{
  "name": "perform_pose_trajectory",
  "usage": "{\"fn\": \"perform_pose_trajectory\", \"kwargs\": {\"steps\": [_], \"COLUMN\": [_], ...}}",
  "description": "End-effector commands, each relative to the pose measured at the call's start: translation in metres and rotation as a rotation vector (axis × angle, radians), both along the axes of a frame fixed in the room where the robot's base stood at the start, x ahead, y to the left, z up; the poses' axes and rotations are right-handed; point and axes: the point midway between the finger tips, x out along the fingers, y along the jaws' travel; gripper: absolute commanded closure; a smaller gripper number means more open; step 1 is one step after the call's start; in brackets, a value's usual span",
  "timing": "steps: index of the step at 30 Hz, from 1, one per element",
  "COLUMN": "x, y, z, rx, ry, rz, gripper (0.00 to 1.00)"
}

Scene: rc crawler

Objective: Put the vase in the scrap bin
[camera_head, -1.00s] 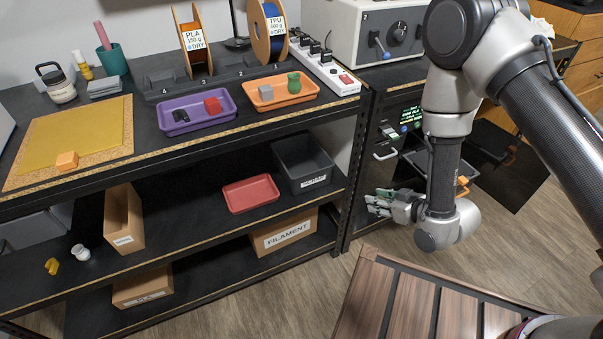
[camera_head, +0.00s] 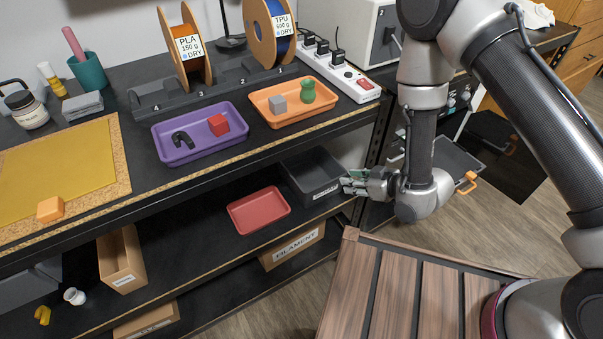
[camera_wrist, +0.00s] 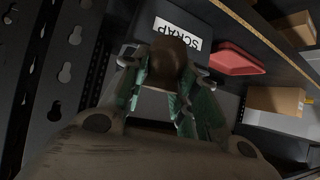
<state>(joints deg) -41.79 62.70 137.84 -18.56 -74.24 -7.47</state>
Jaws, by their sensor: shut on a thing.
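My gripper (camera_head: 355,182) is shut on a dark brown rounded thing (camera_wrist: 168,62), seemingly the vase. It shows between the green-grey fingers in the wrist view; in the head view I cannot make it out. The scrap bin (camera_head: 309,189) is a dark grey open box at the right end of the middle shelf. Its white SCRAP label (camera_wrist: 178,33) shows in the wrist view, just beyond the held thing. In the head view my gripper is right of the bin, by the shelf's end; whether they touch is unclear.
A red tray (camera_head: 259,211) sits left of the bin. The tabletop edge overhangs the shelf. Above are an orange tray (camera_head: 337,107) with a green vase-shaped thing (camera_head: 308,90) and a grey cube, and a purple tray (camera_head: 197,151). A FILAMENT box (camera_head: 294,247) stands below.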

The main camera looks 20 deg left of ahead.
Motion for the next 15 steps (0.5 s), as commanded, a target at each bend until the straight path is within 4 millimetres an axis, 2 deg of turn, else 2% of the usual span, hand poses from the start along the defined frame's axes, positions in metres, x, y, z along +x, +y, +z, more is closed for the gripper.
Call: {"fn": "perform_pose_trajectory", "kwargs": {"steps": [5,15], "x": [0.016,0.059], "y": [0.035,0.121], "z": [0.002,0.001], "rx": [0.005,0.003], "ry": [-0.005,-0.003], "rz": [0.004,0.002], "gripper": [0.84,0.84]}}
